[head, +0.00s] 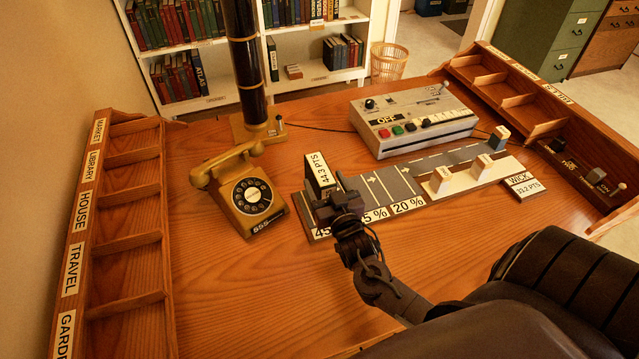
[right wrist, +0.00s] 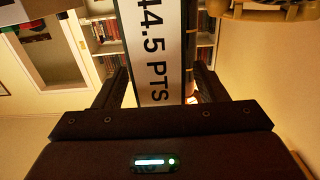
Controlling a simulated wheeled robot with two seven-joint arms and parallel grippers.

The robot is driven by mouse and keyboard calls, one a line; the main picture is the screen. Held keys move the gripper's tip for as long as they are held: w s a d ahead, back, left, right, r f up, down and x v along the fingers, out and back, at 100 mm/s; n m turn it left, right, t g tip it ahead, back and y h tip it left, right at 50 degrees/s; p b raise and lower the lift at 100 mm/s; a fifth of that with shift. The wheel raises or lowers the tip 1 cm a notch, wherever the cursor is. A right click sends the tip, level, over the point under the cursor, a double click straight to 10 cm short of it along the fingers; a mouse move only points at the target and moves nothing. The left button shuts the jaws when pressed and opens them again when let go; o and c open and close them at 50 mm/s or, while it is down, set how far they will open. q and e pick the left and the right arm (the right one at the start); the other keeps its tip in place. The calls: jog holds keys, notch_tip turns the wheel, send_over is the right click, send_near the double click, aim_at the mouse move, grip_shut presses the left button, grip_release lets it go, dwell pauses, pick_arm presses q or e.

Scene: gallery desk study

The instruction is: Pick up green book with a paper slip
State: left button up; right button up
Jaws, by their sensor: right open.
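A dark, upright book-like block with a white paper slip reading "PTS" (head: 318,170) stands at the left end of a grey board (head: 385,187) on the desk. Its color is hard to tell. My right gripper (head: 338,197) is at its near side, open. In the right wrist view the white slip (right wrist: 158,45) shows between the two fingers of the gripper (right wrist: 160,75), with a gap on each side. The lower part of the block is partly hidden by my gripper in the head view. My left gripper is not in view.
A yellow telephone (head: 250,197) stands just left of the block. A control box (head: 412,120) with colored buttons is behind the board. Labelled wooden shelves (head: 120,230) line the left edge, and another rack (head: 510,90) the right. The front-left desk is clear.

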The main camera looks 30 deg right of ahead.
jog(key=x, duration=0.2)
jog(key=shift+w, duration=0.3)
jog(key=c, duration=0.6)
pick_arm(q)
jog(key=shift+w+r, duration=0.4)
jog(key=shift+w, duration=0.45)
pick_arm(e)
jog(key=shift+r, duration=0.1)
grip_shut()
